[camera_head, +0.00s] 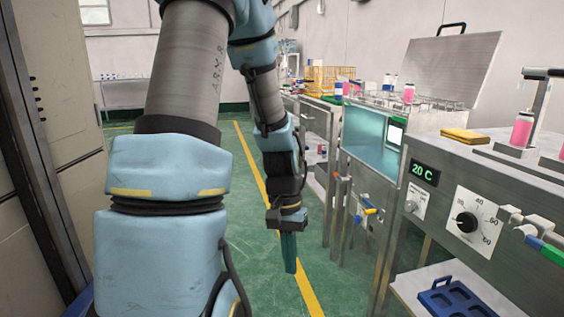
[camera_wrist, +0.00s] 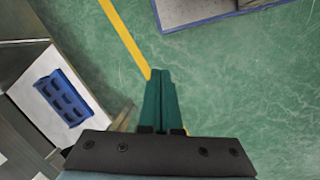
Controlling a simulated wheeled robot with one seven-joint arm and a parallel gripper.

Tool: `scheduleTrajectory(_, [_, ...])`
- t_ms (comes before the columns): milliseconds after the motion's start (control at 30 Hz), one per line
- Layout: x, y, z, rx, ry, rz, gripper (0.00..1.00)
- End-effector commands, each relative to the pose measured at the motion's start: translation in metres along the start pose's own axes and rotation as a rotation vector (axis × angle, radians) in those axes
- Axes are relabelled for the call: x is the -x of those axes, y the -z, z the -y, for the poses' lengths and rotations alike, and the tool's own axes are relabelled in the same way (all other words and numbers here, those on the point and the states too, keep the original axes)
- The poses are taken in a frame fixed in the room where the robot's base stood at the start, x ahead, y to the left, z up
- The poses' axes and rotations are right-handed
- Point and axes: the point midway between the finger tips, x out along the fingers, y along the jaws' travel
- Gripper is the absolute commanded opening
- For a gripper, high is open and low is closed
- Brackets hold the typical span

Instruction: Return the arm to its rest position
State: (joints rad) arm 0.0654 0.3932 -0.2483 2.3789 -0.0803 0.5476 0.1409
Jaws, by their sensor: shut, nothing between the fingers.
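My gripper (camera_head: 289,252) hangs at the end of my arm, pointing down over the green floor in the head view. Its green fingers are together with nothing between them. In the wrist view my gripper (camera_wrist: 160,72) also shows shut and empty above the floor, close to the yellow line in the picture. My arm's blue and grey links fill the left and middle of the head view. The gripper is left of the steel benches and touches nothing that I can see.
A steel bench (camera_head: 478,175) with a dial and a 20 C display stands at right. A blue tray (camera_head: 456,302) lies on its lower shelf and shows in the wrist view (camera_wrist: 62,97). A tall cabinet (camera_head: 50,130) stands at left. The green floor (camera_head: 250,240) between is clear.

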Motion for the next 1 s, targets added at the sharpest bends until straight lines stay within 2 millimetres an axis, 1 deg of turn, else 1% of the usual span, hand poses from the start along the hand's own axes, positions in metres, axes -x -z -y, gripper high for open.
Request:
scheduleTrajectory(33, [0.015,-0.004,0.013,0.036,0.033,-0.049,0.00])
scheduleTrajectory(100, [0.030,-0.011,0.026,0.083,0.065,-0.103,0.00])
scheduleTrajectory(200, [0.048,-0.019,0.042,0.142,0.098,-0.171,0.00])
scheduleTrajectory(467, [0.084,-0.042,0.069,0.269,0.143,-0.324,0.00])
scheduleTrajectory(500, [0.098,-0.043,0.067,0.267,0.142,-0.319,0.00])
scheduleTrajectory(667, [0.127,-0.048,0.062,0.265,0.141,-0.315,0.00])
scheduleTrajectory(867, [0.173,-0.055,0.055,0.263,0.141,-0.314,0.00])
scheduleTrajectory(1000, [0.216,-0.061,0.048,0.263,0.141,-0.313,0.00])
